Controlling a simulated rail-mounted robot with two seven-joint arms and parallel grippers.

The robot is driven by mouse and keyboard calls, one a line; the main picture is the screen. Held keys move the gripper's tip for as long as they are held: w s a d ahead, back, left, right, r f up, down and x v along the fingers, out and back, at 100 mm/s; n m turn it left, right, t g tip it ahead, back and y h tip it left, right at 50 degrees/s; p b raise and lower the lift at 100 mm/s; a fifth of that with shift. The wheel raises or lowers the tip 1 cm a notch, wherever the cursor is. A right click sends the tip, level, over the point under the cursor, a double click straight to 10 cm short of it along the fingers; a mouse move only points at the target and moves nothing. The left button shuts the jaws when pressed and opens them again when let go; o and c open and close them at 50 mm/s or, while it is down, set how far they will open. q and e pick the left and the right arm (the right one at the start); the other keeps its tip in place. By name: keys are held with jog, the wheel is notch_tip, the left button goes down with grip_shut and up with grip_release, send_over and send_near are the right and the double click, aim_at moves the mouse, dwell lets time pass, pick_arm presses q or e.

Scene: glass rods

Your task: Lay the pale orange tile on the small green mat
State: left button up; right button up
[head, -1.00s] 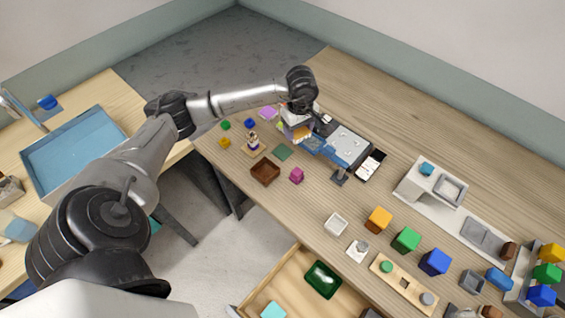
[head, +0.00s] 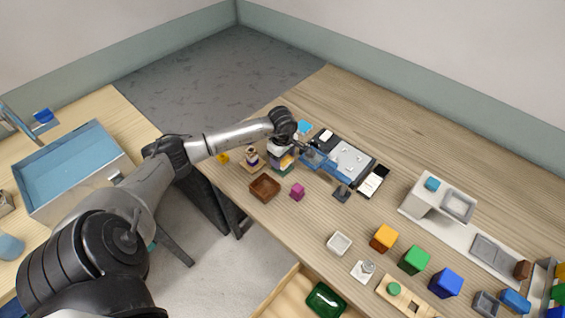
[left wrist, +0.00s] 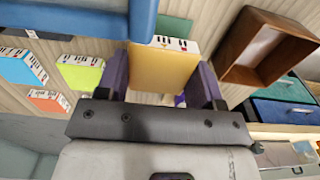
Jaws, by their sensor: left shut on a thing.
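The pale orange tile (left wrist: 160,70) is between the two fingers of my left gripper (left wrist: 164,82) in the left wrist view, with a strip of black-and-white marks along its far edge. My left gripper (head: 282,156) is shut on it. In the head view the gripper is over the area of the small green mat and hides most of it. In the left wrist view, the green mat (left wrist: 174,27) shows beyond the tile, partly covered. I cannot tell the gap between tile and mat. My right gripper is not in view.
A brown open box (head: 265,188) stands close beside the gripper, with a magenta cube (head: 297,192) near it. A grey and blue device (head: 348,158) lies to the right. Other coloured tiles, such as a green one (left wrist: 80,72) and an orange one (left wrist: 48,101), show in the left wrist view.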

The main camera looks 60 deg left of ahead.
aim_at(283, 163)
pick_arm(q)
jog(key=shift+f, duration=1.55)
jog(key=shift+f, duration=0.1)
jog(key=shift+f, duration=0.15)
jog(key=o, duration=1)
notch_tip(283, 163, up, 13)
jog(key=shift+f, duration=0.2)
